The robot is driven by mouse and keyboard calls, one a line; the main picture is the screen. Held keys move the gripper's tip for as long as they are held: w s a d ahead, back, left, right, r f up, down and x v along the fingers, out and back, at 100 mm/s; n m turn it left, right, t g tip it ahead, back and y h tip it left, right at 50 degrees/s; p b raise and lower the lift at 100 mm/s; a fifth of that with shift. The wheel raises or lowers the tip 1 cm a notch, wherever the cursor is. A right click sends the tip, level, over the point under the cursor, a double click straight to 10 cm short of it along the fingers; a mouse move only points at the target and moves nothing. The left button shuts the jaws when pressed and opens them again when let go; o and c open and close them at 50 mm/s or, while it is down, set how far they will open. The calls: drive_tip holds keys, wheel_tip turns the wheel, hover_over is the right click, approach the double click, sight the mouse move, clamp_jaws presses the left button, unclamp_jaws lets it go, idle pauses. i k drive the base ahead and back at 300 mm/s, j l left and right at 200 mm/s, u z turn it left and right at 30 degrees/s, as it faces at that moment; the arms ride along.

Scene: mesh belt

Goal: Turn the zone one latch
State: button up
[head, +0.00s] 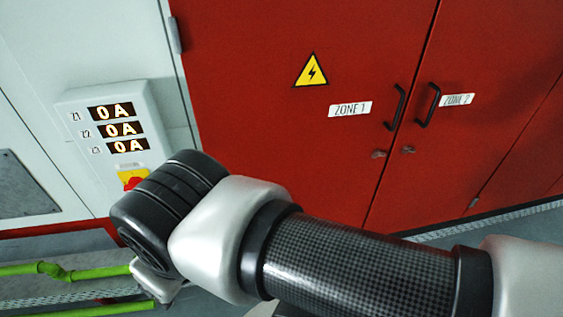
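The zone one door (270,130) is a red cabinet door, shut, with a white "ZONE 1" label (350,109) and a black pull handle (396,107). The zone one latch (379,154) is a small metal piece below that handle, near the door's right edge. A similar latch (408,149) sits on the zone two door to its right. My arm crosses the lower part of the view, below and in front of the doors, clear of the latch in the picture.
A panel (70,104) at left shows 0A on Z1, Z2 and Z3, with a red and yellow switch (132,179) below, partly beside my arm. Green pipes (95,273) run low at left. A yellow warning sign (312,71) is on the zone one door.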

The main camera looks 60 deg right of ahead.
sight(378, 152)
drive_tip(key=z, duration=2.1)
